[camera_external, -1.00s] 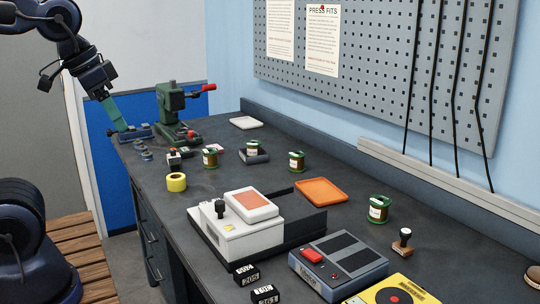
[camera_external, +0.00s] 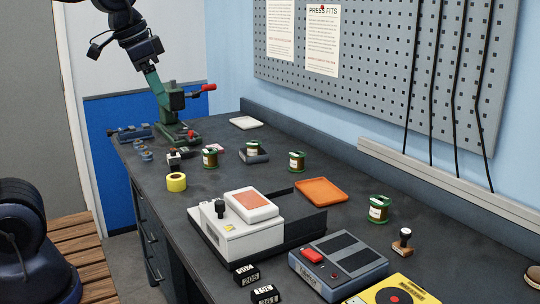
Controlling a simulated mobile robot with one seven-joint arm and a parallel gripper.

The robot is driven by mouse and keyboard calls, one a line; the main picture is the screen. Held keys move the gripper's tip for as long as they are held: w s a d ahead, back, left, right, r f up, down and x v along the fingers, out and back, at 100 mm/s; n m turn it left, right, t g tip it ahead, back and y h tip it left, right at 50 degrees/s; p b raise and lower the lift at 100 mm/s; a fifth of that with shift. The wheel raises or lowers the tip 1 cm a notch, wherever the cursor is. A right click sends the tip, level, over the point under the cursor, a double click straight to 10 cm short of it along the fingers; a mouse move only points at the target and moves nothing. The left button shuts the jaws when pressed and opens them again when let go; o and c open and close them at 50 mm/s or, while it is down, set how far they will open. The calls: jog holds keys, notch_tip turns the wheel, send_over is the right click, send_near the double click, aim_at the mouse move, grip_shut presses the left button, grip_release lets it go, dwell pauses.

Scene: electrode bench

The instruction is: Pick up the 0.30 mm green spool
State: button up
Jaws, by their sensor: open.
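Several green-flanged spools with white labels stand upright on the dark bench. One spool (camera_external: 210,158) is left of centre, and another spool (camera_external: 253,149) sits in a small grey holder (camera_external: 258,158). A third spool (camera_external: 296,161) stands to the right of that, and another spool (camera_external: 379,209) is nearer the right side, beside the orange tray. The labels are too small to read, so I cannot tell which is 0.30 mm. My gripper (camera_external: 158,95), with teal fingers, is open and empty at upper left. It overlaps the green press in the picture, apart from all the spools.
The green arbor press (camera_external: 172,102) with a red-tipped handle stands at the far left end. A yellow roll (camera_external: 176,182), a white-grey machine (camera_external: 240,226), an orange tray (camera_external: 321,191), a grey device (camera_external: 338,262) and a wooden-handled stamp (camera_external: 403,240) occupy the bench. A pegboard (camera_external: 400,60) hangs behind.

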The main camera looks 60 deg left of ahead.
jog(key=w+a+m, duration=0.2)
jog(key=w+a, duration=0.1)
jog(key=w, duration=1)
jog(key=m+g+h, duration=0.1)
jog(key=m+g, duration=0.2)
jog(key=m, duration=0.2)
send_over(297, 153)
jog(key=s, duration=0.2)
notch_tip(297, 153, down, 23)
jog(key=shift+w+a+f, duration=0.1)
jog(key=shift+w+f, duration=0.05)
jog(key=shift+w+a+f, duration=0.2)
jog(key=shift+f, duration=0.35)
jog(key=f, duration=0.3)
jog(key=w+f, duration=0.1)
jog(key=f, duration=0.6)
jog(key=shift+w+d+f, duration=0.15)
jog(key=shift+d+f, duration=0.05)
jog(key=shift+d, duration=0.2)
jog(key=shift+r, duration=0.1)
jog(key=c, duration=1.2)
